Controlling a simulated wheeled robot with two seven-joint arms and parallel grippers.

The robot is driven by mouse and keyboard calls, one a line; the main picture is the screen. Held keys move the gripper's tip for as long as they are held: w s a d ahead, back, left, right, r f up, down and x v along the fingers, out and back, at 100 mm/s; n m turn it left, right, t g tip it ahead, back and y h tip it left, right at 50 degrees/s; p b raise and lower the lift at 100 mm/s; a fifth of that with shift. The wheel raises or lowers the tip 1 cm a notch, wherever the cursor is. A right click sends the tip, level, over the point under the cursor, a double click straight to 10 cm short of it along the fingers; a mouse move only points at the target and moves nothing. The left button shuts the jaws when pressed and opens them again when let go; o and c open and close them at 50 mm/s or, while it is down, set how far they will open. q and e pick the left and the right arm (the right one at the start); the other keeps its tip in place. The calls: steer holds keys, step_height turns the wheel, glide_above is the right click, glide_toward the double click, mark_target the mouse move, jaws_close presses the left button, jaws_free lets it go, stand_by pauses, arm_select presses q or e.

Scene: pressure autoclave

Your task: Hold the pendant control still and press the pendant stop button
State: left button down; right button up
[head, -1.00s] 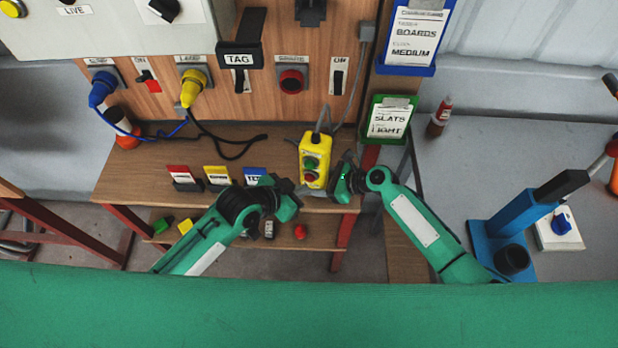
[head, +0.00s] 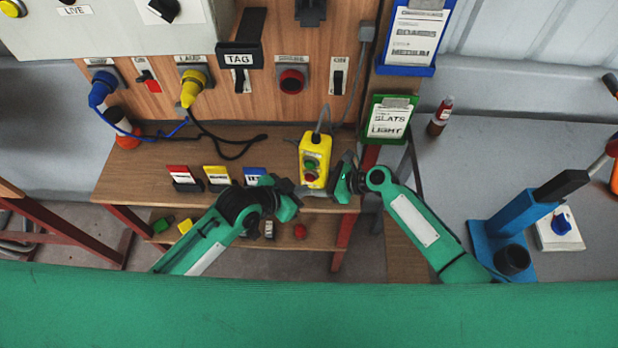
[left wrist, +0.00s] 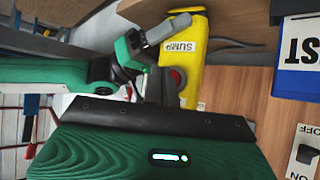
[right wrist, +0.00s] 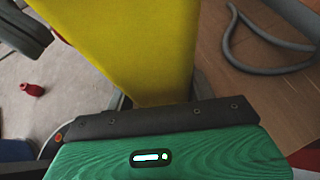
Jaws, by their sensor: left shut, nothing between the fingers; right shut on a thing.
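The yellow pendant control (head: 324,147) hangs upright on its grey cable in front of the wood panel, a green button (head: 312,163) above a red button (head: 310,177) on its face. In the left wrist view the pendant (left wrist: 195,60) shows a SUMP label and the red button (left wrist: 176,79). My right gripper (head: 328,190) is shut on the pendant's lower part, whose yellow side (right wrist: 140,40) fills much of the right wrist view. My left gripper (head: 300,190) is shut and empty, its tips close to the red button. I cannot tell whether they touch it.
Red, yellow and blue label stands (head: 217,177) sit on the wooden shelf (head: 140,165) to the left. A red bottle (head: 440,116) and a blue stand (head: 500,240) are on the grey bench at right.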

arm_select(q)
steer(key=shift+w, duration=0.15)
stand_by(0.7)
steer(key=shift+w+d, duration=0.1)
steer(key=shift+w, duration=0.15)
steer(key=shift+w+d, duration=0.15)
steer(key=shift+w, duration=0.35)
stand_by(0.7)
steer(key=shift+s+a, duration=0.3)
steer(key=shift+s, duration=0.6)
steer(key=shift+s+a, duration=0.25)
steer(key=shift+s, duration=0.55)
steer(key=shift+s+a, duration=0.25)
steer(key=shift+s, duration=0.55)
steer(key=shift+s+a, duration=0.25)
steer(key=shift+s, duration=0.55)
arm_select(e)
steer(key=o, duration=0.8)
